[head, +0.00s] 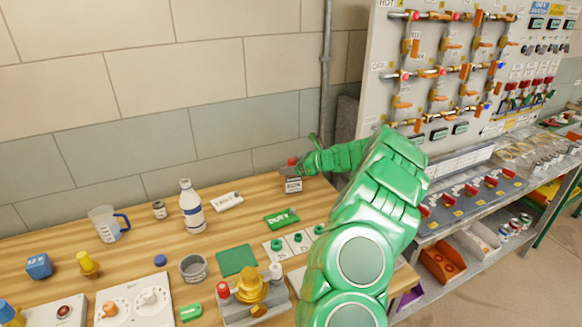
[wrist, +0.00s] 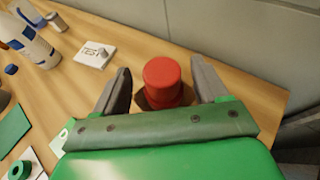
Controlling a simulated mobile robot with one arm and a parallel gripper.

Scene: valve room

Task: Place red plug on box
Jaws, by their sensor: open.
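The red plug (wrist: 163,75) stands upright between the two fingers of my gripper (wrist: 160,78) in the wrist view. The fingers are open, one on each side of it, with a gap visible on the right. In the head view the top of the red plug (head: 292,161) shows above a small box with a white label (head: 293,185), at the back of the wooden table. My gripper (head: 294,170) partly covers the plug there. The plug appears to rest on the box, but the contact is hidden.
A green DUTY block (head: 282,219) and a white TEST plate (head: 228,201) lie nearby on the table. A white bottle (head: 191,207) stands farther left. The wall is close behind, and a valve panel (head: 450,60) stands at the right.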

